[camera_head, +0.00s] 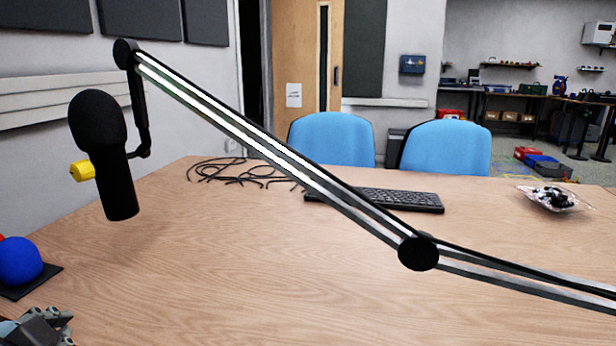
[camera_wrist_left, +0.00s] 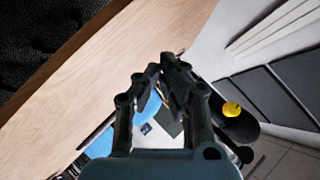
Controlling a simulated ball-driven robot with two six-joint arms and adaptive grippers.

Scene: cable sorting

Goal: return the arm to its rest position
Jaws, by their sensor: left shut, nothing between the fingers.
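My left gripper (camera_head: 38,328) shows in the bottom left corner of the head view, partly cut off by the frame edge, close to the table's left side. In the left wrist view its two dark fingers (camera_wrist_left: 163,72) are closed with nothing held between them. My right gripper is in neither view. A tangle of black cables (camera_head: 238,174) lies at the table's far left edge, well away from the left gripper.
A black microphone (camera_head: 100,150) with a yellow knob hangs from a boom arm (camera_head: 270,145) crossing above the table (camera_head: 220,270). A blue ball (camera_head: 20,260) sits on a dark base beyond the left gripper. A keyboard (camera_head: 410,200) and a clear bag (camera_head: 553,198) lie farther back.

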